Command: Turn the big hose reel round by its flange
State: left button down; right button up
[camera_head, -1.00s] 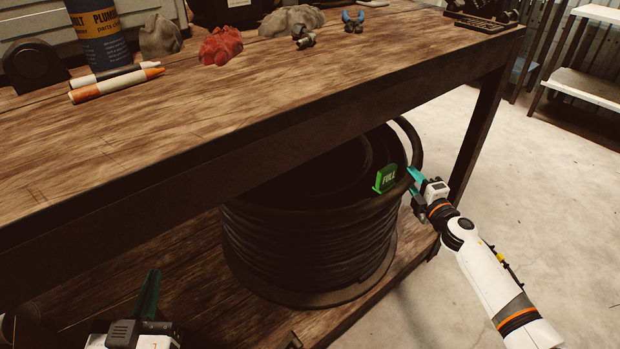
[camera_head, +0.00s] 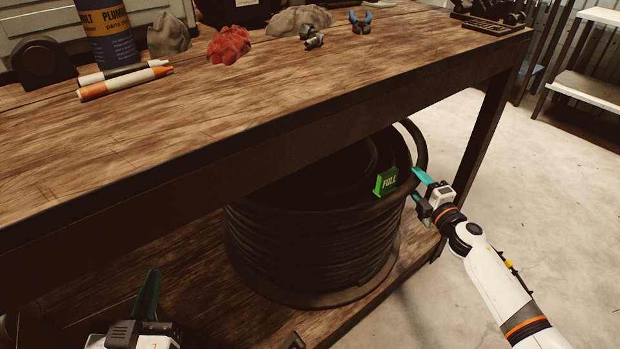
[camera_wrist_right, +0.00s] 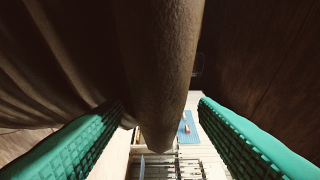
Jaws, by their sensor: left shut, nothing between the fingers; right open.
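The big hose reel (camera_head: 312,255) stands on the lower shelf under the bench, wound with black hose. Its upper flange rim (camera_head: 310,221) shows at the front and right; the bench top hides the back. A green tag reading FULL (camera_head: 386,182) sits at the rim's right. My right gripper (camera_head: 418,186) is open at the rim's right side. In the right wrist view, a thick dark rounded bar (camera_wrist_right: 160,70) lies between the open green fingers; I cannot tell whether they touch it. My left gripper (camera_head: 147,295) is shut and empty at lower left, apart from the reel.
The bench top (camera_head: 200,120) overhangs the reel, and a bench leg (camera_head: 475,150) stands right of it. The floor (camera_head: 540,200) to the right is clear.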

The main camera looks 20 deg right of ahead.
jog(key=shift+s+d+f, duration=0.15)
jog(key=shift+s+d, duration=0.25)
jog(key=shift+d, duration=0.1)
jog(key=s+d, duration=0.4)
jog(key=shift+s, duration=0.3)
jog(key=shift+a, duration=0.1)
